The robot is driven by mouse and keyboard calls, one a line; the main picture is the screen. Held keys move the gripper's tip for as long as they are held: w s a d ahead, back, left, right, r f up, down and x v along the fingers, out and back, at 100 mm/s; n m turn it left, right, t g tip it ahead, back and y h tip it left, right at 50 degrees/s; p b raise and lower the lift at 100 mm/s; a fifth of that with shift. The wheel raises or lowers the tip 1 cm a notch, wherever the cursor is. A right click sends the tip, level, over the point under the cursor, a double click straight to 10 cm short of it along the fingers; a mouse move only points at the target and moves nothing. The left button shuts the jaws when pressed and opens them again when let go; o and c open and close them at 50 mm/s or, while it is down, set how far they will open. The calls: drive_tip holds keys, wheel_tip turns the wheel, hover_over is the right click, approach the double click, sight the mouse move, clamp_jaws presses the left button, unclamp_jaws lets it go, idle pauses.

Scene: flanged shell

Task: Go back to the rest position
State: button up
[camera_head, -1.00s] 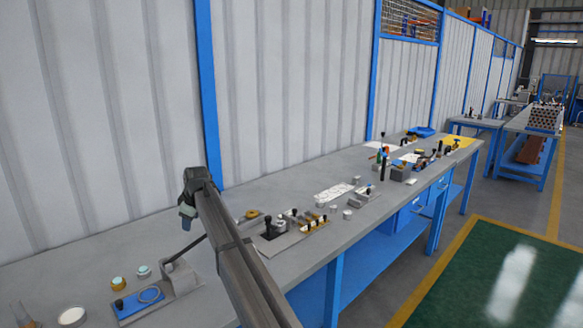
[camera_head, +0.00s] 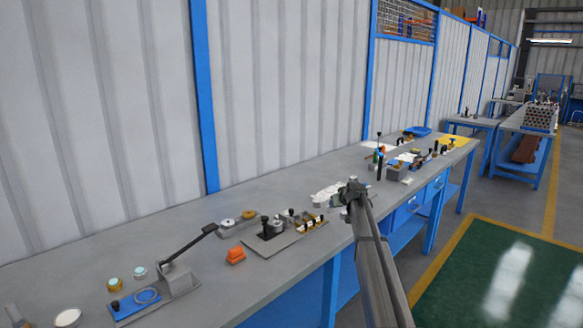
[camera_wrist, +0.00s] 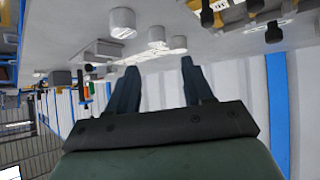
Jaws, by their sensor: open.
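My gripper (camera_wrist: 159,63) is open in the wrist view, its two dark fingers apart with nothing held between them. In the head view my gripper (camera_head: 343,196) is at the end of my arm, in front of the white parts (camera_head: 325,197) near the bench's front edge. The fingertips are too small to make out there. In the wrist view several pale cylindrical parts (camera_wrist: 122,23) lie on the grey bench beyond the fingers.
The long grey bench (camera_head: 130,229) runs along a corrugated wall. At left are a lever fixture (camera_head: 178,277) with a raised black handle, an orange piece (camera_head: 235,255) and a dark-knobbed fixture (camera_head: 268,230). More tools (camera_head: 395,172) crowd the far end.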

drive_tip(key=s+d+f+m+h, duration=0.15)
drive_tip(key=s+d+f, duration=0.3)
drive_tip(key=d, duration=0.75)
drive_tip(key=s+d+f+m+h, duration=0.1)
drive_tip(key=s+d+f+m, duration=0.3)
drive_tip(key=d, duration=0.9)
drive_tip(key=s+d+f+m+h, duration=0.1)
drive_tip(key=s+d+f, duration=0.35)
drive_tip(key=d, duration=0.75)
drive_tip(key=s+d+f+m, duration=0.2)
drive_tip(key=s+d+f, duration=0.5)
drive_tip(key=s+f, duration=0.25)
drive_tip(key=s+a+f+n+g+y, duration=0.15)
drive_tip(key=s+a+f+g, duration=0.25)
drive_tip(key=s+a+f, duration=1)
drive_tip(key=s+a+f+n+g+y, duration=0.15)
drive_tip(key=s+a+f+g, duration=0.25)
drive_tip(key=s+a+f, duration=1.05)
drive_tip(key=s+a+f+g, duration=0.3)
drive_tip(key=s+a+g, duration=0.1)
drive_tip(key=s+a, duration=0.85)
drive_tip(key=s+a+n+g, duration=0.1)
drive_tip(key=s+a+g, duration=0.1)
drive_tip(key=s, duration=0.9)
drive_tip(key=s+a+r+n+g+h, duration=0.1)
drive_tip(key=s+a+g, duration=0.1)
drive_tip(key=s, duration=0.9)
drive_tip(key=shift+s+a+n+g, duration=0.15)
drive_tip(key=shift+a+n+g, duration=0.25)
drive_tip(key=shift+a, duration=0.35)
